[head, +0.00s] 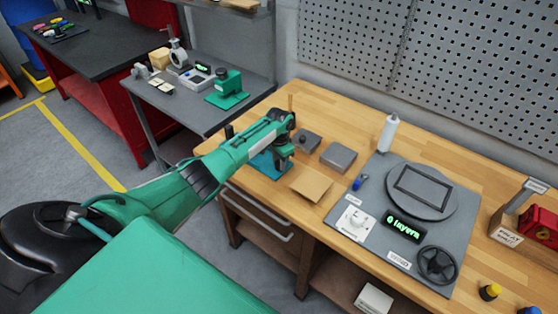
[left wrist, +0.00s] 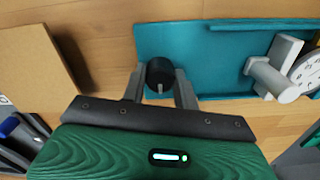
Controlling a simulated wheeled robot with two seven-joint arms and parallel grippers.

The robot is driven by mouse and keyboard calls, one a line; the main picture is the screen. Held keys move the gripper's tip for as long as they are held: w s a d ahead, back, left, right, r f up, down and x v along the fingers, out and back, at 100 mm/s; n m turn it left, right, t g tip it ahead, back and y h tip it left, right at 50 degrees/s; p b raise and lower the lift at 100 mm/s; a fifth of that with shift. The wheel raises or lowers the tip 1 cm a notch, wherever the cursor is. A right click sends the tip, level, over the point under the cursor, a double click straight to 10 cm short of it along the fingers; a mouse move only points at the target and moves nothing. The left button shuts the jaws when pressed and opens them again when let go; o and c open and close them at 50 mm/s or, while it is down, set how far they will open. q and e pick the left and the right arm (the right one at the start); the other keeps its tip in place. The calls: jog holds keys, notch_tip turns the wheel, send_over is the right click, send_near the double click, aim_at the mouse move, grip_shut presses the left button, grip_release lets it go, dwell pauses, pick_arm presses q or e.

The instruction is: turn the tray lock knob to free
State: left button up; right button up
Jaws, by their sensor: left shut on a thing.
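The teal tray (head: 262,168) lies on the wooden workbench, partly hidden under my left gripper (head: 283,160) in the head view. In the left wrist view, the teal tray (left wrist: 195,40) shows a round black knob (left wrist: 160,70) with a pale mark on its front side. The knob is near the tray's left end, between the two grey fingers of my left gripper (left wrist: 159,80), which is shut on it. Whether the knob is at lock or free cannot be read. My right gripper is not in view.
A brown square sheet (head: 311,183) and two grey blocks (head: 338,157) lie right of the tray. Further right is a grey panel (head: 375,175) with a turntable, a green-lit display (head: 403,227) and a black handwheel (head: 437,265). A grey block with a cylinder (left wrist: 272,80) is at the tray's right.

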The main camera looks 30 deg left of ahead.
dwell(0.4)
pick_arm(q)
jog(key=o, duration=1)
jog(key=shift+r+b, duration=1.8)
jog(key=shift+r, duration=5.15)
